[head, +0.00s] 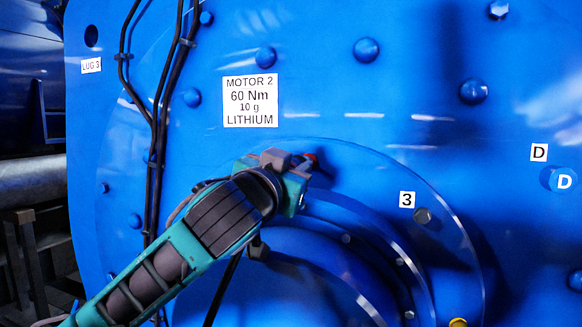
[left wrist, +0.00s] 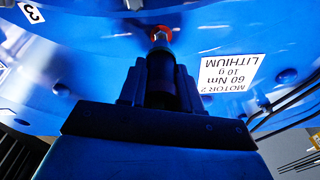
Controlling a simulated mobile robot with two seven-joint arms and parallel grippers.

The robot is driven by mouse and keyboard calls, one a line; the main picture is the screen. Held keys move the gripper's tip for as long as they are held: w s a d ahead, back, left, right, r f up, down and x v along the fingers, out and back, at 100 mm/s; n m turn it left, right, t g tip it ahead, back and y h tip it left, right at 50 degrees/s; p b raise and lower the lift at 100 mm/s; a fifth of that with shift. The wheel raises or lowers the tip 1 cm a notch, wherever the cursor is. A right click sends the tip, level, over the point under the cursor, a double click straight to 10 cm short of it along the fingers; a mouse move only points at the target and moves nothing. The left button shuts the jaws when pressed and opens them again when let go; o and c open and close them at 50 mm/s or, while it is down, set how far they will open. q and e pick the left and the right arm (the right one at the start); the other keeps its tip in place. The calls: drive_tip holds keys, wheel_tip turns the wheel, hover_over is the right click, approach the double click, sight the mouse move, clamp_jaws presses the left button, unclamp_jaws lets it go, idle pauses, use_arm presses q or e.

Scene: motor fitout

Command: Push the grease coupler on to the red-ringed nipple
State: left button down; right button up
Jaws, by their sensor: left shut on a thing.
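The red-ringed nipple (head: 311,158) sits on the blue motor face, just beyond my left gripper (head: 290,164). In the left wrist view the nipple (left wrist: 160,35) is a silver tip with a red ring around it. My left gripper (left wrist: 160,82) is shut on the grease coupler (left wrist: 161,70), a dark cylinder pointing at the nipple. The coupler's front end is in line with the nipple and very close to it. I cannot tell whether it touches or is seated over the tip. In the head view the gripper hides the coupler. My right gripper is not in view.
A "MOTOR 2, 60 Nm, 10 g, LITHIUM" label (head: 250,101) is above the gripper. Black cables (head: 160,120) run down the motor's left side. A "3" label (head: 407,200) and a "D" label (head: 539,152) are to the right. Blue bolt heads (head: 366,50) stick out around.

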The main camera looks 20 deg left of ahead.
use_arm(q)
drive_tip(key=shift+f, duration=0.3)
idle(0.5)
drive_tip(key=shift+f+p, duration=0.15)
drive_tip(key=shift+p, duration=0.25)
idle(0.8)
drive_tip(key=shift+r+p, duration=0.35)
drive_tip(key=shift+p, duration=0.1)
idle(1.1)
drive_tip(key=shift+w+p, duration=0.1)
drive_tip(key=shift+p, duration=0.5)
idle(1.0)
